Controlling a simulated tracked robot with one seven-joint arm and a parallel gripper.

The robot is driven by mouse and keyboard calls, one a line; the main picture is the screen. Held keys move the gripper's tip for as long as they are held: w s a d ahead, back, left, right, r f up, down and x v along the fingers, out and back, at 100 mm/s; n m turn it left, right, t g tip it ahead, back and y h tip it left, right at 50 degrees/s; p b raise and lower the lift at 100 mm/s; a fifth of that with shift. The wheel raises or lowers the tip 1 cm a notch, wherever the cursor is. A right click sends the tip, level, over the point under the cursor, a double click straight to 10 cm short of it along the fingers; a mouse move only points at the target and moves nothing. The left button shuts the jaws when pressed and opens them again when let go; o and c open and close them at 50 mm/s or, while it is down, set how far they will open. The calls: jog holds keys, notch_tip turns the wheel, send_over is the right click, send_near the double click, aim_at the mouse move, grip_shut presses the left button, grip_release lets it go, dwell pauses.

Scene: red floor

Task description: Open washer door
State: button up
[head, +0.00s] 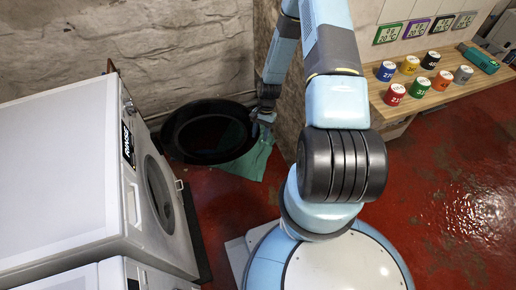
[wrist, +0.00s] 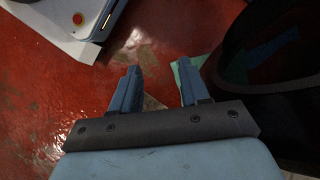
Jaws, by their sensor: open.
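The white washer (head: 75,180) stands at the left in the head view, its front facing right. Its round dark-glass door (head: 160,193) looks shut against the front, with a small pale handle (head: 179,185) on its right edge. My gripper (head: 264,124) is at the far end of my arm, beside the black tub and well to the right of the washer door. In the wrist view my gripper (wrist: 157,88) is open, its two blue fingers apart with nothing between them. The washer does not show in the wrist view.
A round black tub (head: 175,140) stands by the wall behind the washer, with green cloth (head: 252,160) at its right. Another white machine (head: 75,279) is at the lower left. A wooden bench (head: 425,100) with several coloured cans is at the right. Red floor (head: 455,170) is clear at right.

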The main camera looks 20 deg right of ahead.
jog(key=shift+v, duration=2.95)
